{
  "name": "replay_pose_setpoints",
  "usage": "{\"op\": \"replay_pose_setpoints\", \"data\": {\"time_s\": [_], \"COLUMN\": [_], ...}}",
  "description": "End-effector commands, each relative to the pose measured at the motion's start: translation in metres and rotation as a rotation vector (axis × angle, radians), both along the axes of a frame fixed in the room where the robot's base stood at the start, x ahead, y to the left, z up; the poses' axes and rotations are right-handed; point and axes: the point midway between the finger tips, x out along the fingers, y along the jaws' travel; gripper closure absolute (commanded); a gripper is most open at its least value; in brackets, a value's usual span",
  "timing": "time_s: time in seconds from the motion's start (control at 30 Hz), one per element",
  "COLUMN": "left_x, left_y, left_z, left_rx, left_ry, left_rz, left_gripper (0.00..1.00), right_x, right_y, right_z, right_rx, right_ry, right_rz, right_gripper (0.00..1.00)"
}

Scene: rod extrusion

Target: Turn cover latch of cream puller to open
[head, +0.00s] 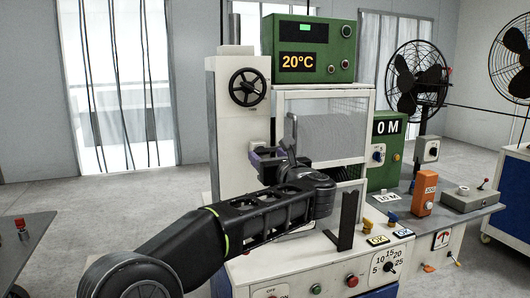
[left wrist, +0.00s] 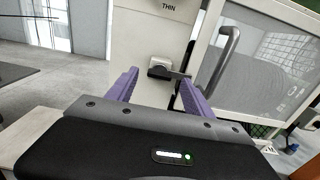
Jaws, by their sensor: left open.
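The cream puller (head: 230,130) is a tall cream cabinet; its column also shows in the left wrist view (left wrist: 145,40). Its cover (head: 345,105) is a cream-framed clear panel with grey material behind it, and it looks closed. In the left wrist view the cover (left wrist: 265,72) has a grey bar handle (left wrist: 229,50). The cover latch (left wrist: 168,69) is a small grey block with a dark lever pointing right, toward the cover's edge. My left gripper (head: 268,156) has purple fingers spread open; in the left wrist view its fingertips (left wrist: 158,77) stand either side of the latch. Contact cannot be told.
A black handwheel (head: 247,87) is on the column, above my gripper. A green 20°C display box (head: 309,48) tops the machine. A dark upright bracket (head: 344,222) stands right of my wrist. An orange box (head: 424,194) and control panels lie to the right. Open floor is left.

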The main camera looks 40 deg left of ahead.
Motion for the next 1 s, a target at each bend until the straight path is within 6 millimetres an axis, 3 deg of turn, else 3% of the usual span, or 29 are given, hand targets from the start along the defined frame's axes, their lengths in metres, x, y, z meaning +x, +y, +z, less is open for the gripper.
{"op": "replay_pose_setpoints", "data": {"time_s": [0.2,0.5,1.0], "left_x": [0.013,0.015,0.015], "left_y": [0.02,0.021,0.021], "left_z": [0.0,0.0,0.0], "left_rx": [0.0,0.001,0.001], "left_ry": [0.001,0.001,0.001], "left_rz": [0.001,0.0,0.0], "left_gripper": [0.4,0.4,0.81], "right_x": [0.0,0.0,0.0], "right_y": [0.0,0.0,0.0], "right_z": [0.005,0.005,0.005], "right_rx": [0.0,0.0,0.0], "right_ry": [0.0,0.0,0.0], "right_rz": [0.0,0.0,0.0], "right_gripper": [1.0,1.0,1.0]}}
